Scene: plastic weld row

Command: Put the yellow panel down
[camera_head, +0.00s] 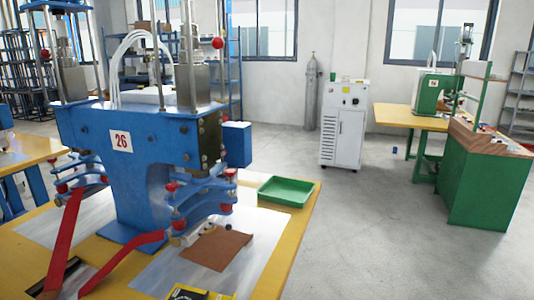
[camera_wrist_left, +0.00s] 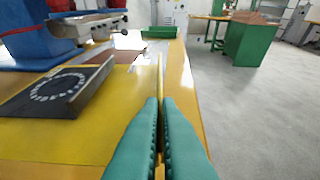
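The yellow panel (camera_wrist_left: 60,145) fills the lower left of the left wrist view. A grey bracket with a black dial face (camera_wrist_left: 62,92) sits on it. A thin upright yellow edge, seen end-on, runs between the green fingers of my left gripper (camera_wrist_left: 161,102), which are close together on it. Whether the panel touches the table is hard to tell. In the head view only a small yellow and black piece (camera_head: 190,293) shows at the bottom edge, probably part of the panel. My left gripper is outside the head view. My right gripper is in neither view.
The yellow table (camera_head: 285,240) carries the blue welding machine (camera_head: 150,165), red strips (camera_head: 120,265), a brown sheet (camera_head: 215,248) and a green tray (camera_head: 286,191). The table's right edge drops to open floor. A white cabinet (camera_head: 343,130) and a green bench (camera_head: 485,185) stand beyond.

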